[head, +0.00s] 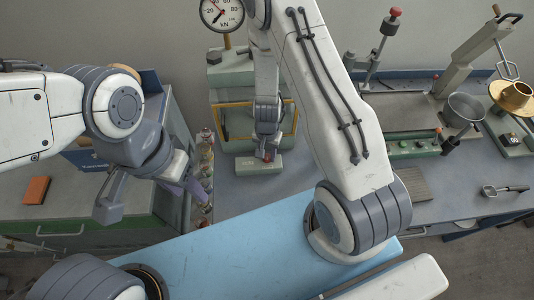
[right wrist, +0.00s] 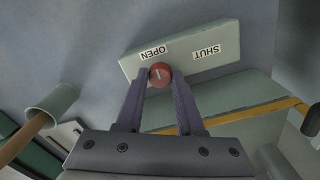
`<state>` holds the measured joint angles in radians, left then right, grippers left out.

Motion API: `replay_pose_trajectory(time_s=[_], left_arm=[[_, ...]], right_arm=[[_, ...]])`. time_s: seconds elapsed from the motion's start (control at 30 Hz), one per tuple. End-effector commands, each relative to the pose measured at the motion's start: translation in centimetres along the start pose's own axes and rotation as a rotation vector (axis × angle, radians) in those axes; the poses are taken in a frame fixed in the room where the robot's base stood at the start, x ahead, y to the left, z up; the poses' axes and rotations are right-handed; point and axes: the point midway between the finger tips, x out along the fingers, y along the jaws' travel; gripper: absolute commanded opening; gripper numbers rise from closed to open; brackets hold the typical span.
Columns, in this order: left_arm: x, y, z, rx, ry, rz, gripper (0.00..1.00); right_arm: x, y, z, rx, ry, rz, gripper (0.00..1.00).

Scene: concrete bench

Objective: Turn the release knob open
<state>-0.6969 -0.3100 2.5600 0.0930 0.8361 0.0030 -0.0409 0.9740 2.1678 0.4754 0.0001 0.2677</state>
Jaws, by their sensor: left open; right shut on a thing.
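The release knob is a small red round knob (right wrist: 160,75) with a white mark, set on a pale green box (right wrist: 208,72). The box carries the labels OPEN and SHUT. In the right wrist view the white mark points roughly toward the OPEN label. My right gripper (right wrist: 159,78) is shut on the knob, one finger on each side. In the head view the right gripper (head: 267,153) reaches down to the box (head: 258,166) and partly hides the red knob. My left gripper (head: 190,194) is open and empty, pointing down at the left.
A green press with a kN dial (head: 222,12) stands behind the box. Several small bottles (head: 205,165) stand near my left gripper. An orange block (head: 36,190) lies on the left bench. A metal pot (head: 464,109) and a brass funnel (head: 512,95) are at the right.

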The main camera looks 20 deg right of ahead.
Motion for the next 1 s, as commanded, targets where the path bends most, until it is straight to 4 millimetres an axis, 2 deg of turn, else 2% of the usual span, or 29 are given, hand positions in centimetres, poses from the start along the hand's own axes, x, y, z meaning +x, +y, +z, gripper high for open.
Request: replay_pose_trajectory(time_s=[0.63,0.67,0.7,0.73,1.0], left_arm=[[0.01,0.00,0.00,0.000,0.000,0.000,0.50],[0.01,0.00,0.00,0.000,0.000,0.000,0.50],[0.01,0.00,0.00,0.000,0.000,0.000,0.50],[0.01,0.00,0.00,0.000,0.000,0.000,0.50],[-0.01,0.00,0.00,0.000,0.000,0.000,0.50]], right_arm=[[0.02,-0.04,-0.01,-0.047,0.000,0.000,0.00],[0.02,-0.04,-0.01,-0.047,0.001,0.000,0.48],[0.02,-0.04,-0.01,-0.047,0.001,0.000,0.63],[0.02,-0.04,-0.01,-0.046,0.001,0.000,0.66],[0.00,-0.02,-0.01,-0.045,0.000,0.000,0.66]])
